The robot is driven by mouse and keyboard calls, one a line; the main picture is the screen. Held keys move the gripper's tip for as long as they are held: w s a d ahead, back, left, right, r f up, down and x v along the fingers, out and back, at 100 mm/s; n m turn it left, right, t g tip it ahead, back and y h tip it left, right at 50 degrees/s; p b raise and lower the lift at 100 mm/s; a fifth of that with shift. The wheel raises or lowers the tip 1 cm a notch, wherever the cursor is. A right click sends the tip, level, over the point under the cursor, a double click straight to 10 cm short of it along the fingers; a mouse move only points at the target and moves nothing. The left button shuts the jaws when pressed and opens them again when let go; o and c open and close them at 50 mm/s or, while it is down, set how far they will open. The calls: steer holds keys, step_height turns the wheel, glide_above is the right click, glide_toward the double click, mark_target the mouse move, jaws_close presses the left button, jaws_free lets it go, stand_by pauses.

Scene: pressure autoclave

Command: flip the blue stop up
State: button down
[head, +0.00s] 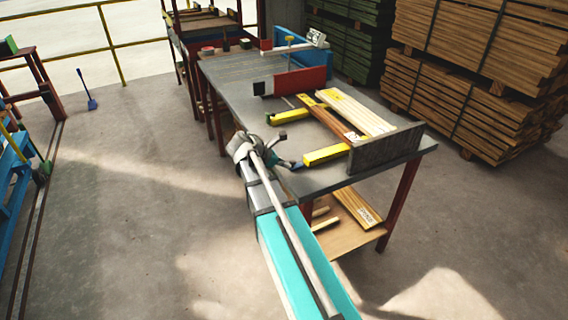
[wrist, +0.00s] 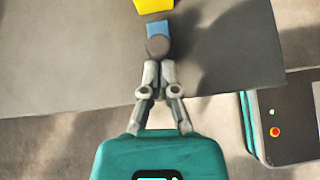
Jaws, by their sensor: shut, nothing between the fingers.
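The blue stop (wrist: 158,29) is a small blue piece with a dark rounded end, just past my fingertips in the wrist view, close to a yellow part. In the head view the blue stop (head: 298,165) shows as a small blue patch beside the near end of the front yellow bar (head: 326,155). My gripper (wrist: 158,65) is shut and empty, its fingertips at the dark rounded end; I cannot tell whether they touch it. In the head view my gripper (head: 280,160) is over the table's left edge and partly hides the stop.
The grey metal table (head: 228,85) carries planks (head: 357,111), a second yellow bar (head: 289,117), a dark upright plate (head: 385,150) and a red panel (head: 300,81). Timber stacks (head: 480,50) stand behind on the right.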

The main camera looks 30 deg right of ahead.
mark_target(296, 165)
steer(key=shift+d+r+y+p, duration=0.1)
steer(key=shift+r+y+p, duration=0.2)
steer(key=shift+p, duration=0.25)
steer(key=r+y+p, duration=0.1)
steer(key=p, duration=0.1)
steer(key=d+y+p, duration=0.1)
steer(key=p, duration=0.1)
steer(key=shift+r+y+p, duration=0.3)
steer(key=shift+r, duration=0.1)
steer(key=d+y+p, duration=0.1)
steer(key=p, duration=0.1)
steer(key=r+y+p, duration=0.1)
steer(key=y+p, duration=0.1)
steer(key=shift+d+r, duration=0.2)
steer(key=shift+d, duration=0.15)
steer(key=y, duration=0.1)
steer(key=d+y+p, duration=0.1)
steer(key=y, duration=0.1)
steer(key=shift+d+r, duration=0.3)
steer(key=shift+s+d+r, duration=0.1)
steer(key=shift+d+r, duration=0.05)
steer(key=shift+d, duration=1.25)
steer(key=shift+r+p, duration=0.2)
steer(key=shift+p, duration=0.25)
steer(key=shift+r+p, duration=0.6)
